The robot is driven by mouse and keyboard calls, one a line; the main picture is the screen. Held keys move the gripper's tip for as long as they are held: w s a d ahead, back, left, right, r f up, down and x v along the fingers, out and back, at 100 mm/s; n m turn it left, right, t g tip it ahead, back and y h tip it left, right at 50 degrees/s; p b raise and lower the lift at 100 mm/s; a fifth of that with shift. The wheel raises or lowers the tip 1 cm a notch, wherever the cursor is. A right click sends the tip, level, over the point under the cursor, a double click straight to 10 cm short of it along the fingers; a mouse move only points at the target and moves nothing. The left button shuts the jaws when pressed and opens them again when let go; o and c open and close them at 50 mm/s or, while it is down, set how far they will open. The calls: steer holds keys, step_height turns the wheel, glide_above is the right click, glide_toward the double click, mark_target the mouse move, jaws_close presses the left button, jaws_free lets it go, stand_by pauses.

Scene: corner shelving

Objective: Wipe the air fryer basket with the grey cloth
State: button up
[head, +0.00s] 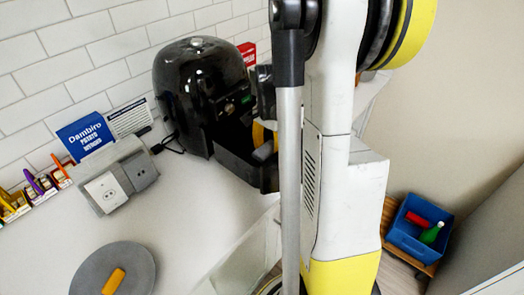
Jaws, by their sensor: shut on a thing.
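The black air fryer (203,85) stands on the white counter against the tiled wall. Its black basket (232,162) is pulled out at the front, towards the lower right. My gripper (264,136) is at the basket's open top, partly hidden by my own arm. It is shut on a small grey patch that looks like the grey cloth (264,152), low in the basket opening. Whether the cloth touches the basket's inner wall is not clear. The basket's right side is hidden behind my arm.
A grey double socket block (118,180), a blue box (84,135) and a white card stand left of the fryer. A round grey disc (85,268) with a yellow piece lies at the front. A blue bin (417,232) sits lower right. The middle counter is clear.

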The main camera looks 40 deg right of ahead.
mark_target(260, 164)
steer(key=shift+s+d, duration=0.7)
steer(key=shift+d, duration=0.35)
steer(key=shift+s+a+f, duration=0.1)
steer(key=shift+s+a, duration=0.1)
steer(key=shift+a, duration=1.85)
steer(key=shift+s+a+f, duration=0.1)
steer(key=shift+s+a, duration=0.05)
steer(key=shift+a, duration=1.85)
steer(key=shift+w+d+r+b, duration=0.1)
steer(key=shift+w+d+b, duration=0.1)
steer(key=shift+d, duration=0.85)
steer(key=shift+w+d+r+b, duration=0.1)
steer(key=shift+d+b, duration=0.05)
steer(key=shift+d, duration=0.9)
step_height(260, 164, up, 11)
steer(key=p, duration=0.8)
steer(key=shift+s, duration=0.1)
